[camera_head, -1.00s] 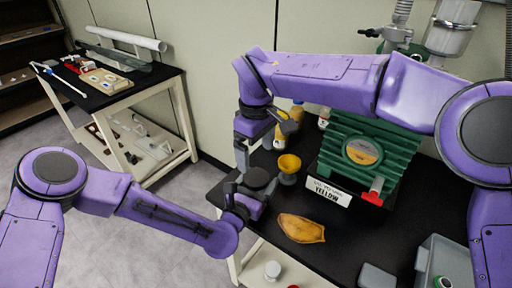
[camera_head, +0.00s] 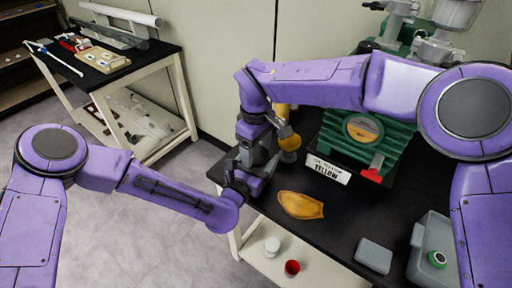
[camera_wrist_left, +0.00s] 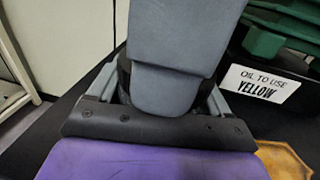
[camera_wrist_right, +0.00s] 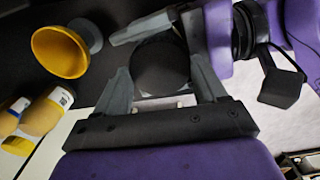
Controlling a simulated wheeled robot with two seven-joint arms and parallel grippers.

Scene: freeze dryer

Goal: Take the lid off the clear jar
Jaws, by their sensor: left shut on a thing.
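My left gripper (camera_head: 243,172) is shut at the left end of the black table, holding what I take to be the clear jar. The jar's body is hidden behind the grippers. Its round black lid (camera_wrist_right: 160,68) shows in the right wrist view. My right gripper (camera_wrist_right: 163,72) is open, pointing down from above, with a finger on either side of the lid. I cannot tell whether the fingers touch it. A finger of the left gripper shows beyond the lid in that view. In the left wrist view the grey right gripper (camera_wrist_left: 180,65) blocks the jar.
A yellow cup-like funnel (camera_wrist_right: 65,50) and amber bottles (camera_wrist_right: 45,112) stand close to the right gripper. A side table (camera_head: 160,62) stands back left.

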